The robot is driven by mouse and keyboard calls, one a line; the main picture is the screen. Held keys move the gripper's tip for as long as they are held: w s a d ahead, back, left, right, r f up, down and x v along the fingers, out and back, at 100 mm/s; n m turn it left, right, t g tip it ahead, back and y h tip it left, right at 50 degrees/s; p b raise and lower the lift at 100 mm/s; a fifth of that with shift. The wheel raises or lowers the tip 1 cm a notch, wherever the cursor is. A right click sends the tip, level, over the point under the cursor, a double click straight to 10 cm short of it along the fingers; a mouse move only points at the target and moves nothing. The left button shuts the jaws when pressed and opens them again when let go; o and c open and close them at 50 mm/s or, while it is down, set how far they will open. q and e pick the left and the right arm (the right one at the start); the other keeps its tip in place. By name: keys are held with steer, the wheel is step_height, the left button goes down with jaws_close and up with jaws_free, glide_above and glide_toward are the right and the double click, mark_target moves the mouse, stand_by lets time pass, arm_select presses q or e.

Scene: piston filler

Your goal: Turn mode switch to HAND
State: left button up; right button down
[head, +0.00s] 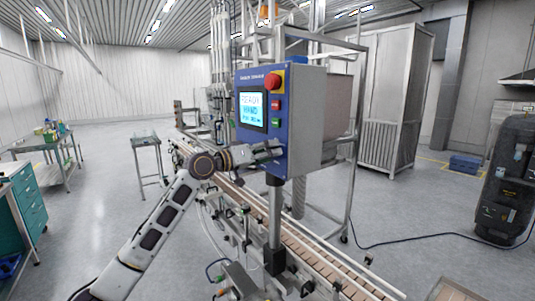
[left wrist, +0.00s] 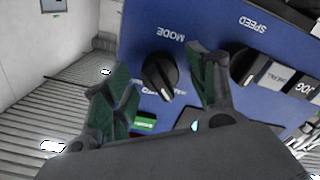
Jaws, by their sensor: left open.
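The mode switch (left wrist: 160,76) is a black knob with a pale pointer line, under an upside-down MODE label in the left wrist view. Its pointer slants towards the lower right there. My left gripper (left wrist: 160,64) is open, with one green-padded finger on each side of the knob; I cannot tell whether they touch it. In the head view my left gripper (head: 274,150) is at the lower part of the blue control panel (head: 246,136) and hides the switch. The lit screen (head: 251,109) shows READY, with what looks like HAND below. My right gripper is not in view.
The speed knob (left wrist: 243,67) is close beside the right finger, with JOG controls (left wrist: 300,88) farther right. A red emergency knob (head: 273,81) and red and green buttons sit higher on the panel. The conveyor (head: 306,253) runs below the panel.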

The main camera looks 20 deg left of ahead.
arm_select(q)
steer(key=v, duration=1.2)
stand_by(0.5)
stand_by(0.6)
